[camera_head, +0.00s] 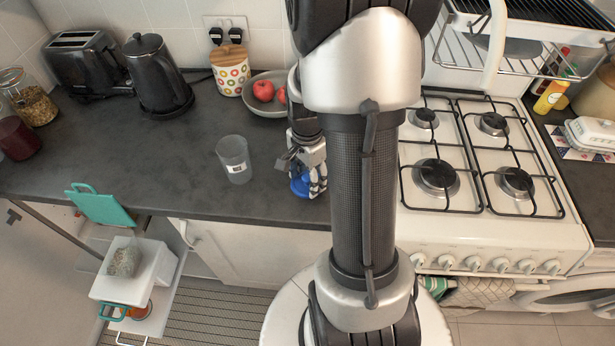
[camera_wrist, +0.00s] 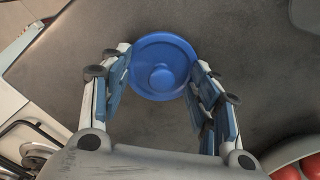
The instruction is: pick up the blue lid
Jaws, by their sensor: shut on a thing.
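The blue lid (camera_wrist: 160,66) is round with a small knob in its middle. In the wrist view it sits between the tips of my gripper (camera_wrist: 160,82), with one finger at each side of its rim. In the head view my gripper (camera_head: 309,180) points down over the dark counter, and part of the blue lid (camera_head: 301,187) shows between and below the fingers. My arm hides some of the area. The gripper is shut on the lid. I cannot tell whether the lid is clear of the counter.
A clear tumbler (camera_head: 233,159) stands left of my gripper on the counter (camera_head: 130,175). Behind are a bowl (camera_head: 267,104) of red apples, a dotted canister (camera_head: 230,76) and a black kettle (camera_head: 158,76). The gas hob (camera_head: 480,195) lies to the right. The counter left of the tumbler is clear.

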